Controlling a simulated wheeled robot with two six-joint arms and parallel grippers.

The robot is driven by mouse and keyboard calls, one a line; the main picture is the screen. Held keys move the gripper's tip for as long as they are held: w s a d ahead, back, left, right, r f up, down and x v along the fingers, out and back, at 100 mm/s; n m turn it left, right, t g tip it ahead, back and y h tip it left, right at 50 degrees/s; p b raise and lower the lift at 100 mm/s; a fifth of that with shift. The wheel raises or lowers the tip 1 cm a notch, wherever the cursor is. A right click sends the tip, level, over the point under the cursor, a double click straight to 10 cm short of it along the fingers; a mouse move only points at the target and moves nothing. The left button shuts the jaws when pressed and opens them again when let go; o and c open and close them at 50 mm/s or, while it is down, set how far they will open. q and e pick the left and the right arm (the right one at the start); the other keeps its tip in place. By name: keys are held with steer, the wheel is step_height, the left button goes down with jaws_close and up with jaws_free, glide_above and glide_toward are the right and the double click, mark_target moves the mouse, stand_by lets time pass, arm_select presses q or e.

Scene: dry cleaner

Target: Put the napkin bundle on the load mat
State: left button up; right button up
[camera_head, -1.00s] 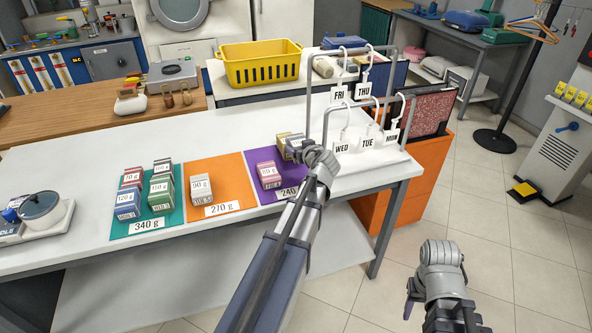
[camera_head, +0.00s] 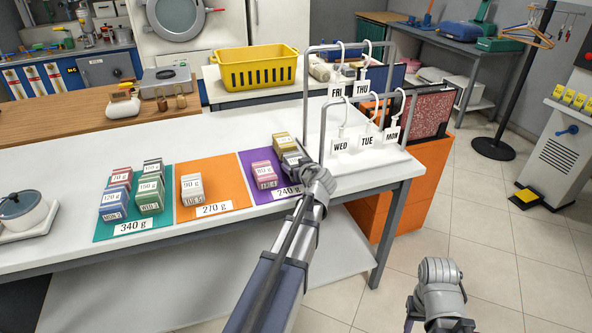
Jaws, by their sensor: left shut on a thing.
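Three mats lie on the white table: a teal mat (camera_head: 164,220) labelled 340 g, an orange mat (camera_head: 224,186) labelled 270 g, and a purple mat (camera_head: 247,159) labelled 240 g. The teal mat holds several labelled bundles, the orange one a grey-white bundle (camera_head: 191,189). The purple mat bears a pink bundle (camera_head: 264,176) and a yellow one (camera_head: 284,141). My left gripper (camera_head: 303,167) is at the purple mat's right side, shut on a dark grey bundle (camera_head: 290,158); its fingers are mostly hidden. My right gripper (camera_head: 425,326) is low at right, partly cut off. I cannot tell which bundle is napkins.
A metal rack (camera_head: 307,100) with hanging day tags stands right of the purple mat, close to my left gripper. A yellow basket (camera_head: 258,73) is behind. A pot (camera_head: 22,208) stands on a scale at far left. Bare table lies left of the teal mat.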

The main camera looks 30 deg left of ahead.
arm_select(q)
steer(key=shift+f, duration=0.15)
steer(key=o, duration=1.3)
steer(key=shift+s+d+r, duration=0.2)
steer(key=shift+r, duration=0.2)
steer(key=p+v, duration=0.4)
steer(key=v, duration=0.7)
steer(key=shift+s+d+r+p, duration=0.1)
steer(key=shift+s+d+p, duration=0.05)
steer(key=shift+p, duration=0.15)
steer(key=s+d+f+m+g+h, duration=0.3)
steer(key=s+d, duration=0.3)
steer(key=d, duration=0.3)
steer(key=s+d+f+m+g+h, duration=0.3)
steer(key=s+d+f+m, duration=0.3)
steer(key=d, duration=0.4)
steer(key=s+d+f+m+g+h, duration=0.3)
steer(key=s+d+f+m, duration=0.1)
steer(key=s+d, duration=0.4)
steer(key=shift+s+d+f+m, duration=0.1)
steer(key=shift+d+m, duration=0.1)
steer(key=shift+d, duration=0.25)
steer(key=shift+d+f+m, duration=0.15)
steer(key=shift+d+m, duration=0.05)
steer(key=shift+d, duration=0.2)
